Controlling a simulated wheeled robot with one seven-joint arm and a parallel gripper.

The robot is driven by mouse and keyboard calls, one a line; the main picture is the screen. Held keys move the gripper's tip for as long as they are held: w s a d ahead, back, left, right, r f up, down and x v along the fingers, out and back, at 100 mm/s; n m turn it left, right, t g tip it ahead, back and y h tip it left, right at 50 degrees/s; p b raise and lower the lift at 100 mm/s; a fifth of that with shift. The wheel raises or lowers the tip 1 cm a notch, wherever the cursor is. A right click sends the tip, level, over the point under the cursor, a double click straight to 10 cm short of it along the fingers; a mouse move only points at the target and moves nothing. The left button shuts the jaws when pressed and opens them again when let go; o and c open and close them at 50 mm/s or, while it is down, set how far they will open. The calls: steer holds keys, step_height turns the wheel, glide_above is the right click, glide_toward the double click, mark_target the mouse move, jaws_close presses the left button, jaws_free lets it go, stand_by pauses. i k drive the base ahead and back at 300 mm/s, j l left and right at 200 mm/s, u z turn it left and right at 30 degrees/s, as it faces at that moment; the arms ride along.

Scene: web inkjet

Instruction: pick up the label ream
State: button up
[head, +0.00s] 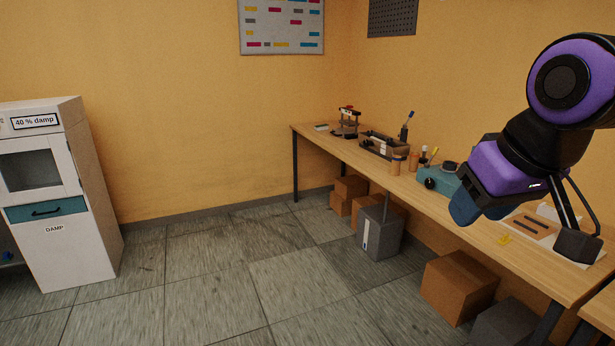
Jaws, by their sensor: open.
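I cannot make out a label ream for certain in the head view. My gripper (522,228) is at the right, at the end of my purple and black arm, in front of the near part of the long wooden workbench (455,205). Its jaws are apart, and I see nothing held between them. Behind it, a pale flat sheet or board (512,222) with dark strips lies on the bench, partly hidden by my arm.
A teal device (432,180), bottles and a dark tool tray (378,146) stand along the bench. Cardboard boxes (459,287) and a grey bin (379,233) are under it. A white cabinet (62,255) marked DAMP stands left. The middle floor is clear.

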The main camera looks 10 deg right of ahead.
mark_target(548, 210)
steer(key=i+z, duration=0.1)
steer(key=i, duration=0.6)
steer(key=i+j, duration=0.15)
steer(key=i, duration=0.5)
steer(key=i+l+z, duration=0.1)
steer(key=i+z, duration=0.15)
steer(key=z, duration=0.25)
steer(key=i+z, duration=0.3)
steer(key=z, duration=0.15)
steer(key=i+j+z, duration=0.1)
steer(key=i+z, duration=0.2)
steer(key=z, duration=0.2)
steer(key=i+z, duration=0.45)
steer(key=z, duration=0.15)
